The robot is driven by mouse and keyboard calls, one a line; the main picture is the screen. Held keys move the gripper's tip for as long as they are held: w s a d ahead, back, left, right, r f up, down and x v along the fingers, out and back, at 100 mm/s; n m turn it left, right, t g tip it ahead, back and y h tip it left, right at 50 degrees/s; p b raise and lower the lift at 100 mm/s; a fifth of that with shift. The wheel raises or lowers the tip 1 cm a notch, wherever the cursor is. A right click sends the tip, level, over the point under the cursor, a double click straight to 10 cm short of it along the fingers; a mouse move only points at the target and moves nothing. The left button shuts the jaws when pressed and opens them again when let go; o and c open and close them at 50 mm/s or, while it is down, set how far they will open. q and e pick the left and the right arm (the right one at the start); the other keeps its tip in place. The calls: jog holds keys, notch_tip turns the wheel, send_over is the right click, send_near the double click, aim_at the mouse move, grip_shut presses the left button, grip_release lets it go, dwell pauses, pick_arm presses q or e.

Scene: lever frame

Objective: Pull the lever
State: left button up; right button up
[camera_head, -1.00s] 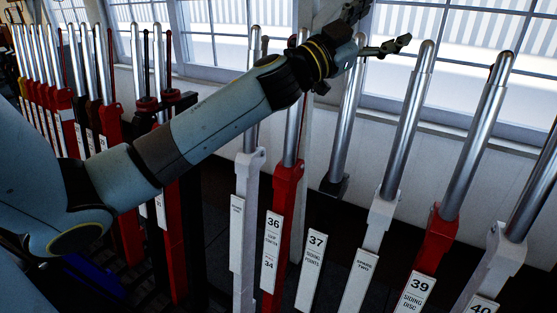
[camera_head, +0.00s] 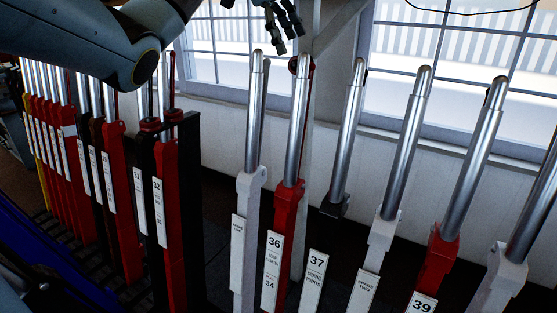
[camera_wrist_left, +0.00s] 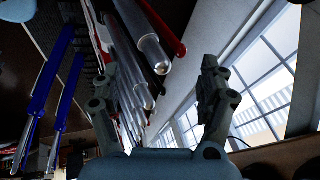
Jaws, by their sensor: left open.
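A row of levers with polished steel handles stands across the head view. A white-based lever (camera_head: 256,110) stands left of the red lever 36 (camera_head: 297,115). Lever 37 (camera_head: 347,130) has a dark base and stands to their right. My left gripper (camera_head: 287,36) hangs at the top of the head view, above the tops of the white and red levers. It points down, open and empty, with a gap visible above the handles. In the left wrist view, its fingers (camera_wrist_left: 155,85) are spread, and several steel handles (camera_wrist_left: 152,52) show beyond and between them. No right gripper shows.
More levers continue right, including a white-based one (camera_head: 408,135) and red lever 39 (camera_head: 472,150). A dense group of red and black levers (camera_head: 110,180) stands left. A white wall and windows (camera_head: 450,70) lie behind. Blue levers (camera_wrist_left: 45,90) show in the left wrist view.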

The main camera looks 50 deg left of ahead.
aim_at(305, 78)
pick_arm(q)
jog(key=p+x, duration=0.1)
jog(key=x, duration=0.8)
jog(key=shift+w+d+f+p, duration=0.1)
jog(key=shift+f+p, duration=0.05)
jog(key=shift+p, duration=0.25)
jog(key=shift+d+f, duration=0.1)
jog(key=shift+f, duration=0.3)
jog(key=shift+o, duration=0.4)
jog(key=shift+w, duration=0.1)
